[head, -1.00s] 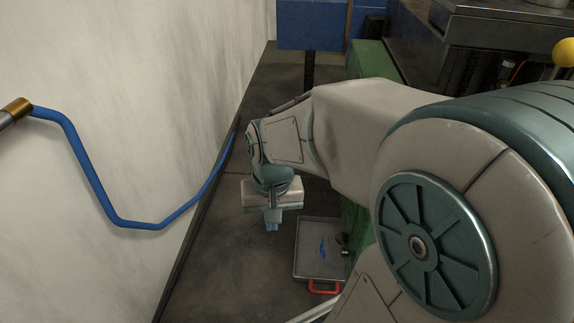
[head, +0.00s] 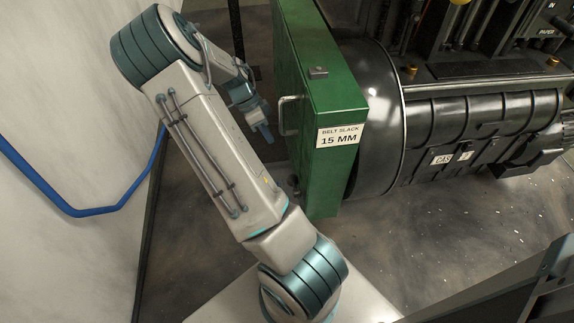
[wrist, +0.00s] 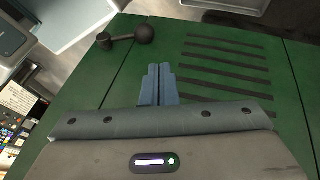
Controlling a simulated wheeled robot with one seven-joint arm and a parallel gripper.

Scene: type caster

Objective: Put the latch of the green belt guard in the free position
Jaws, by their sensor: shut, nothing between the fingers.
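The green belt guard (head: 322,100) stands right of my arm in the head view, with a "BELT SLACK 15 MM" label. Its green face with dark vent slots fills much of the wrist view (wrist: 275,95). There a dark latch lever (wrist: 125,39) lies nearly level, its hub at the left and its ball end (wrist: 145,34) at the right. I cannot tell the gap to the panel. In the head view my gripper (head: 266,133) is left of the guard.
A metal handle (head: 287,115) sticks out of the guard's left side. A black drum and motor (head: 475,130) stand to its right. A blue hose (head: 85,210) hangs along the pale wall at left.

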